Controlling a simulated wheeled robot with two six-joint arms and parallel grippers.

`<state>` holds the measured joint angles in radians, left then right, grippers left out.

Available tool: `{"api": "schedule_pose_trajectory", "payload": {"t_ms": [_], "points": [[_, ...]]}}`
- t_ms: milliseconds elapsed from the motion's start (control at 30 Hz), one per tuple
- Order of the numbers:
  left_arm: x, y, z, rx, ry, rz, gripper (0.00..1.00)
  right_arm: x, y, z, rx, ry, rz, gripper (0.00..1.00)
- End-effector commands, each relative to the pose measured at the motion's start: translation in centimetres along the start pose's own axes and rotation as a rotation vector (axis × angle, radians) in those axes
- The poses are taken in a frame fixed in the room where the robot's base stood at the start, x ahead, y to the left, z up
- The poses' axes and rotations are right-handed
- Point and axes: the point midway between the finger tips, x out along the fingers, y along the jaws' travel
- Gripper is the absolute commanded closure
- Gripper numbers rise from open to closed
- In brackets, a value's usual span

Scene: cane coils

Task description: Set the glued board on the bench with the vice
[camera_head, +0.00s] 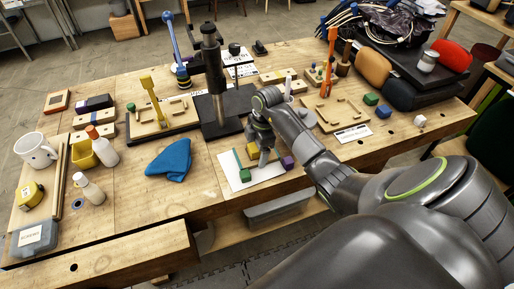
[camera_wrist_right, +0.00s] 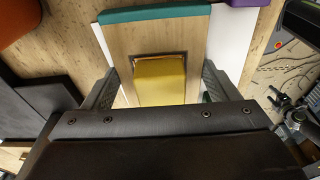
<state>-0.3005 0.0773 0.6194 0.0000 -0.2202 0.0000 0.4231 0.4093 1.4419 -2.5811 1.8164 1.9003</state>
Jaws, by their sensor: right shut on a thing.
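My right gripper (camera_head: 262,152) is over a white sheet (camera_head: 228,170) near the front edge of the workbench. In the right wrist view its fingers (camera_wrist_right: 160,88) stand on both sides of a light wooden piece (camera_wrist_right: 118,45), with a yellow block (camera_wrist_right: 160,80) in its middle and a teal strip (camera_wrist_right: 155,14) along its far edge. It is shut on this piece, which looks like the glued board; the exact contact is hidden. A purple block (camera_head: 287,162) is beside it. I cannot make out a vice. My left gripper is not in view.
A black stand with a column (camera_head: 213,85) is behind the gripper. A blue cloth (camera_head: 169,160) lies to its left. Wooden boards with a yellow clamp (camera_head: 152,101) and an orange clamp (camera_head: 331,65) flank the stand.

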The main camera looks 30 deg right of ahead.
Motion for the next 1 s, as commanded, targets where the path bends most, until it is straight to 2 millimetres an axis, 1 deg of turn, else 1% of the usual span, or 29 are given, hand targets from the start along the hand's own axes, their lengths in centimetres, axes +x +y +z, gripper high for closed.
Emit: {"api": "schedule_pose_trajectory", "payload": {"t_ms": [167,200,300,333,533,633,667,767,867,1000], "points": [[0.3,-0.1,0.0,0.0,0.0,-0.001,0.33,0.3,0.0,0.0,0.0,0.0,0.0,0.44],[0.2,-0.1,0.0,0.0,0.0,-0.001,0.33,0.3,0.0,0.0,0.0,0.0,0.0,0.15],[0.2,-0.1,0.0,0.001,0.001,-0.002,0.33,0.2,0.0,0.0,0.0,0.0,0.0,0.02],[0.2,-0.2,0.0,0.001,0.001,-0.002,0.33,0.2,0.0,0.0,0.0,0.0,0.0,0.0],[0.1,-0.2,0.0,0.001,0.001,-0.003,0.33,0.2,0.0,0.0,0.0,0.0,0.0,0.0],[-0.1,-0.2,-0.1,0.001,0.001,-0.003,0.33,-0.3,0.0,0.0,0.0,0.0,0.001,0.0],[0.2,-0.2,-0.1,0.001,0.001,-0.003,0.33,-0.4,0.1,0.0,-0.001,0.0,0.002,0.0],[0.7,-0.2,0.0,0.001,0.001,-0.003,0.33,-1.8,0.1,0.0,-0.001,0.0,0.005,0.0],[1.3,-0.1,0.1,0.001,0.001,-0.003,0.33,-3.9,0.2,0.1,-0.002,-0.002,0.008,0.0],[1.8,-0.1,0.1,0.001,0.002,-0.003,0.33,-7.5,0.1,0.1,-0.002,-0.002,0.007,0.0]]}}
